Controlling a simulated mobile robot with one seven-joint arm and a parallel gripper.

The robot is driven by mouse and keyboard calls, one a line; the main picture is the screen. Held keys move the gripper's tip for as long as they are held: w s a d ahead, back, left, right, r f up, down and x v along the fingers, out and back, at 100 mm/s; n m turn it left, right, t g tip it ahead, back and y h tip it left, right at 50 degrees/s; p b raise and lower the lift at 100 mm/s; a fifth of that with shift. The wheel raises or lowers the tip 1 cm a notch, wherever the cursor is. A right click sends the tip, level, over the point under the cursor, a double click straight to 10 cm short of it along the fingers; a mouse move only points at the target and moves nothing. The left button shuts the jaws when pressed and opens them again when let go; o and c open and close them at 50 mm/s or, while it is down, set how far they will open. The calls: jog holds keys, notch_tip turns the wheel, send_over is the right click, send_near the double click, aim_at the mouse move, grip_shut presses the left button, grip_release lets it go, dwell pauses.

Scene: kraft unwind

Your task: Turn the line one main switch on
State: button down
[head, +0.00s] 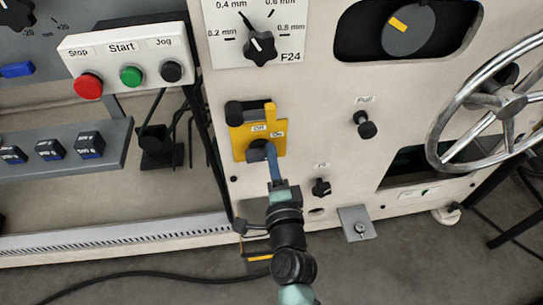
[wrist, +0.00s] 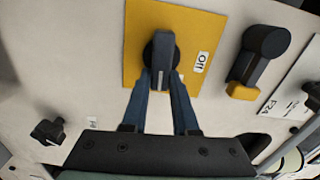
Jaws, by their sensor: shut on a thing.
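The main switch is a dark grey knob (wrist: 161,58) on a square yellow plate (head: 240,143). The plate bears white labels, "Off" (head: 259,128) and, to its right in the head view, "On" (head: 278,134). The knob's bar stands upright in the wrist view. My gripper (wrist: 162,78) is shut on this bar, one blue finger on each side of its lower end. In the head view my gripper (head: 271,150) covers part of the knob.
A black lever with a yellow end (wrist: 262,45) sits close beside the plate. The thickness dial (head: 260,48) is above it, the "Pull" knob (head: 366,124) to the right. A small black knob (head: 321,187) is near my wrist. A Stop/Start/Jog box (head: 122,56) and a handwheel (head: 505,103) flank the panel.

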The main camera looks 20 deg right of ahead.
jog(key=shift+f+m, duration=0.2)
jog(key=shift+m, duration=0.3)
jog(key=c, duration=0.7)
grip_release()
jog(key=shift+s, duration=0.1)
jog(key=v, duration=1.2)
jog(key=shift+s+a+r+b, duration=0.1)
jog(key=shift+s+a+b, duration=0.05)
jog(key=shift+s+b, duration=0.2)
